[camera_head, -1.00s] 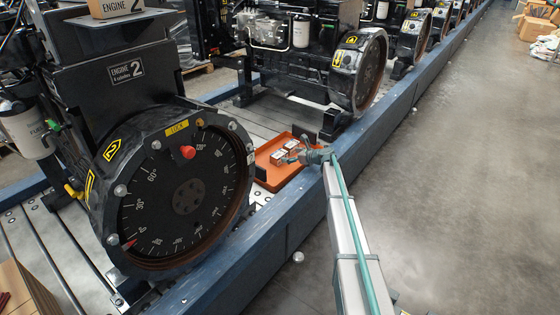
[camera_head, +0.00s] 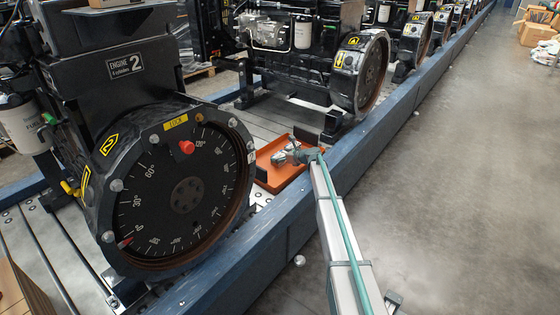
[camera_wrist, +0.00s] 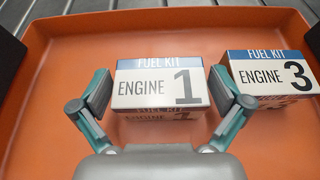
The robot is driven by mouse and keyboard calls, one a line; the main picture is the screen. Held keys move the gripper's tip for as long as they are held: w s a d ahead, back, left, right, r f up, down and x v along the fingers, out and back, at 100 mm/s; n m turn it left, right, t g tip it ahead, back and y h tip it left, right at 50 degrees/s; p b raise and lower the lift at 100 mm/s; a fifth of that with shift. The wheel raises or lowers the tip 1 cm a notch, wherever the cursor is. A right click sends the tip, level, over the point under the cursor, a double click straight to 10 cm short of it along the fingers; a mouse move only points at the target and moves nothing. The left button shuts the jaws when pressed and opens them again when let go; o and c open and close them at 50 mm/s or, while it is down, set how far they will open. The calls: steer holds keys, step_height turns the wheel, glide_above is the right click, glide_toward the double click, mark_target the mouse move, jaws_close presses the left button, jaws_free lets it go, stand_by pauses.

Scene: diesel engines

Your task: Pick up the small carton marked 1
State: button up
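The small carton marked 1 (camera_wrist: 160,83), white with a blue "FUEL KIT" band, lies in an orange tray (camera_wrist: 60,60). A like carton marked 3 (camera_wrist: 272,76) lies to its right, close to my right finger. My gripper (camera_wrist: 162,93) is open, with one finger at each side of carton 1. I cannot tell whether the fingertips touch it. In the head view my gripper (camera_head: 290,156) is over the orange tray (camera_head: 275,182) and hides most of the cartons.
The tray sits on the slatted bed between the engine marked 2 (camera_head: 184,195), with its large dial, and another engine (camera_head: 358,75). A blue rail (camera_head: 300,205) runs along the right of the tray. Dark blocks flank the tray in the wrist view.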

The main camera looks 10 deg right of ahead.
steer(key=c, duration=1)
steer(key=shift+r, duration=0.1)
